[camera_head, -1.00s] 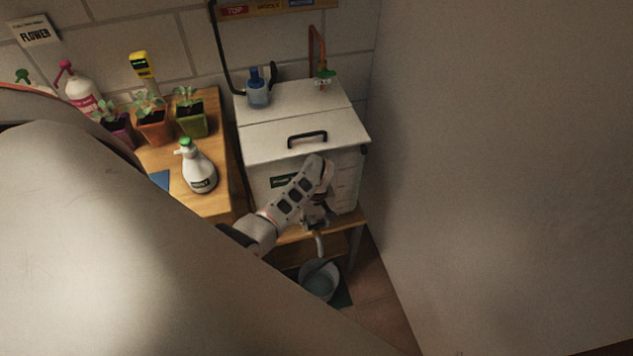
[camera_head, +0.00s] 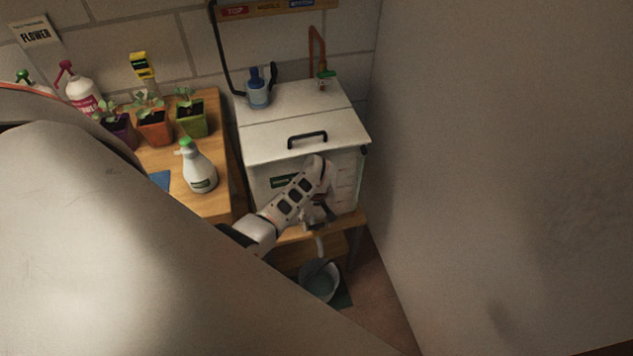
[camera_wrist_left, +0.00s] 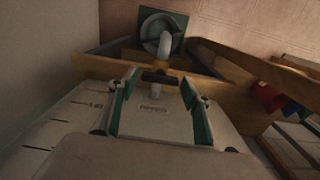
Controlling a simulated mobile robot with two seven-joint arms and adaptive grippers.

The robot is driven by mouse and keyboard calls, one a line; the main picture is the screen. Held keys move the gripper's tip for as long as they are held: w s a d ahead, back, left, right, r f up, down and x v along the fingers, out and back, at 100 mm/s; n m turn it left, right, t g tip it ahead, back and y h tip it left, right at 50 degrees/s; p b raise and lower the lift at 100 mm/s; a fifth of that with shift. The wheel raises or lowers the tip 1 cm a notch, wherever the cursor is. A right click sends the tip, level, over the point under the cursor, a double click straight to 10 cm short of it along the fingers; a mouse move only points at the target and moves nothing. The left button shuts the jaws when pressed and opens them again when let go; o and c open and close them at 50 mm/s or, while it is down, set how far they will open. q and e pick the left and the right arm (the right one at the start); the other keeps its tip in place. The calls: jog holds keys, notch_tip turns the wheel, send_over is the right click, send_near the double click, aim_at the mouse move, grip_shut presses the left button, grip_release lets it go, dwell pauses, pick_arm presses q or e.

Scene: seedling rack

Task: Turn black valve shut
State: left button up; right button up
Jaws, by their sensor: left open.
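The black valve (camera_wrist_left: 160,78) shows in the left wrist view as a short dark handle lying crosswise over a brass fitting. A pale curved spout (camera_wrist_left: 170,43) runs from the fitting towards a bucket (camera_wrist_left: 158,27). My left gripper (camera_wrist_left: 161,86) is open, with one green-padded finger on each side of the handle; I cannot tell whether either finger touches it. In the head view my left gripper (camera_head: 319,212) is at the lower front of the white tank (camera_head: 345,185) and hides the valve. The spout (camera_head: 320,245) shows just below it. My right gripper is not in view.
The tank stands on a wooden stand (camera_head: 347,222). The bucket (camera_head: 320,283) is on the floor below. A wooden bench (camera_head: 215,205) to the left holds potted seedlings and a spray bottle (camera_head: 199,170). A plain wall (camera_head: 500,170) closes the right side.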

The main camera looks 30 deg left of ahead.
aim_at(317, 225)
pick_arm(q)
notch_tip(317, 225, up, 12)
dwell(0.5)
jog(key=shift+f, duration=0.1)
dwell(0.4)
